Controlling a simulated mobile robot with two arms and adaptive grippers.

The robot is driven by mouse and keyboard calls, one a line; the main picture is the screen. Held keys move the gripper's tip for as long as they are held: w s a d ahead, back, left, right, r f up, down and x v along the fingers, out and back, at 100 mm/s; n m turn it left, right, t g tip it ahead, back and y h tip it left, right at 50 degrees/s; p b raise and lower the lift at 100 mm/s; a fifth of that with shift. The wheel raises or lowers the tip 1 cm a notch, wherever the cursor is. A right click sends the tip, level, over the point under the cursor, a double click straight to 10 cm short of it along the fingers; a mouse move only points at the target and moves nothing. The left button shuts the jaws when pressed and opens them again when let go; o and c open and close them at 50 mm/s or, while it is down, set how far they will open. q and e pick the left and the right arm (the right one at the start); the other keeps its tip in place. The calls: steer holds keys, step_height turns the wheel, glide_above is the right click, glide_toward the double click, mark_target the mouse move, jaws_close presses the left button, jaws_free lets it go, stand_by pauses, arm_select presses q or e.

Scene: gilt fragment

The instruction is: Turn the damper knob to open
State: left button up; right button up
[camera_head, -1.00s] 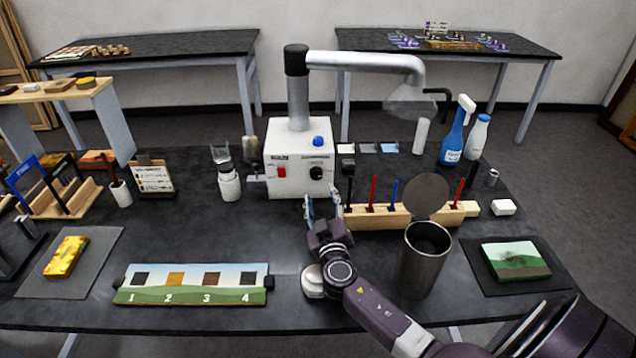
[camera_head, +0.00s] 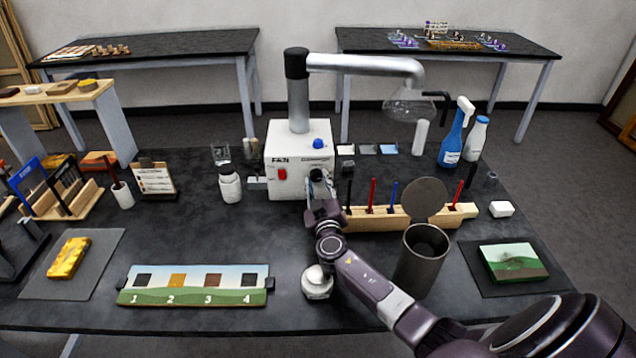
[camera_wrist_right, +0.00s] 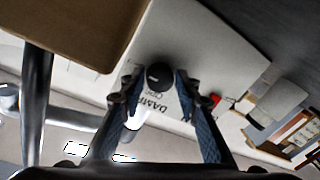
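The white fan box (camera_head: 290,158) stands at the middle of the table, with a red switch (camera_head: 282,174) on its front face. The black damper knob (camera_wrist_right: 159,75) is in the wrist view, beside printed lettering that begins "DAMP". My right gripper (camera_head: 317,190) is at the box's front and covers most of the knob in the head view. In the wrist view its two fingers (camera_wrist_right: 159,88) stand on either side of the knob, open, with small gaps showing. Whether they touch it is hard to tell. My left gripper is not in view.
A wooden pen holder (camera_head: 380,218) and an open metal can (camera_head: 421,258) stand close to the right of my arm. A silver duct (camera_head: 350,62) rises from the box to a clear hood. A white bottle (camera_head: 230,184) stands left of the box.

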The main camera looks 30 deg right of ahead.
steer(key=c, duration=0.7)
steer(key=shift+o, duration=0.2)
steer(key=shift+n, duration=0.3)
steer(key=n, duration=0.2)
steer(key=shift+r+n, duration=0.1)
steer(key=shift+n, duration=0.2)
steer(key=n, duration=0.3)
steer(key=shift+n+g, duration=0.3)
steer(key=n+p, duration=0.1)
steer(key=n, duration=0.4)
steer(key=shift+r+g, duration=0.2)
steer(key=shift+g, duration=0.2)
steer(key=n+h+p, duration=0.1)
steer(key=n, duration=0.4)
steer(key=shift+a, duration=0.1)
